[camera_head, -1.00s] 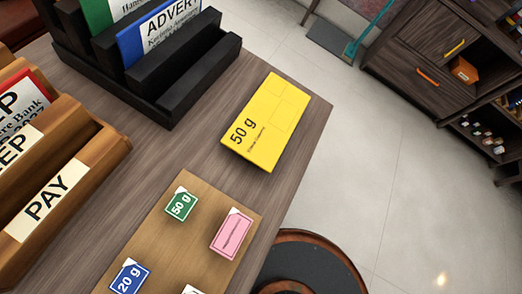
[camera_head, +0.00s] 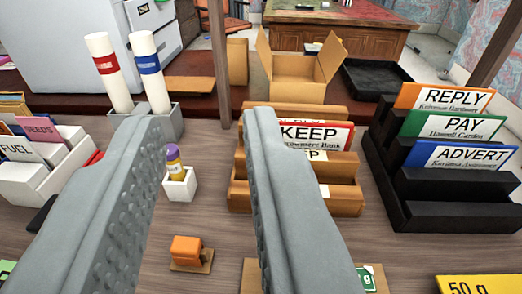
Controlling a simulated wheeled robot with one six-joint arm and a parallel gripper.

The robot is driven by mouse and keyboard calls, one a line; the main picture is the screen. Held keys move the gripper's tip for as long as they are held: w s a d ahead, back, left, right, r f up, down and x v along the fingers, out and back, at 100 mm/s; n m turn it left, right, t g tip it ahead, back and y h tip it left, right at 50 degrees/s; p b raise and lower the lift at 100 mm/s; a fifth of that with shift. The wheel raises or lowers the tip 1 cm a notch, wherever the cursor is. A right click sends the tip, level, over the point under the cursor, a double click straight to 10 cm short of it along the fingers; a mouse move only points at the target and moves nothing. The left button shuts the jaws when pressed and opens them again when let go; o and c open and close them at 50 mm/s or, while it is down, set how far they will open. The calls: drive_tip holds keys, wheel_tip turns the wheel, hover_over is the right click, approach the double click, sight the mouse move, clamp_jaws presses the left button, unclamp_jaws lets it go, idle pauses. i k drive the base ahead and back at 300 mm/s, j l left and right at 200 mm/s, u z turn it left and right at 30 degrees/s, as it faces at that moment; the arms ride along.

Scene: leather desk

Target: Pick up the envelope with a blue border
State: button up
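A wooden rack (camera_head: 340,198) with a red-bordered KEEP envelope (camera_head: 315,136) stands between my gripper and the black rack. A white rack (camera_head: 45,180) and two tubes in a grey holder (camera_head: 165,122) are at the left. A yellow box (camera_head: 480,284) lies front right.

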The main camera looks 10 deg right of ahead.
sight(426, 154)
drive_tip(key=z, duration=1.25)
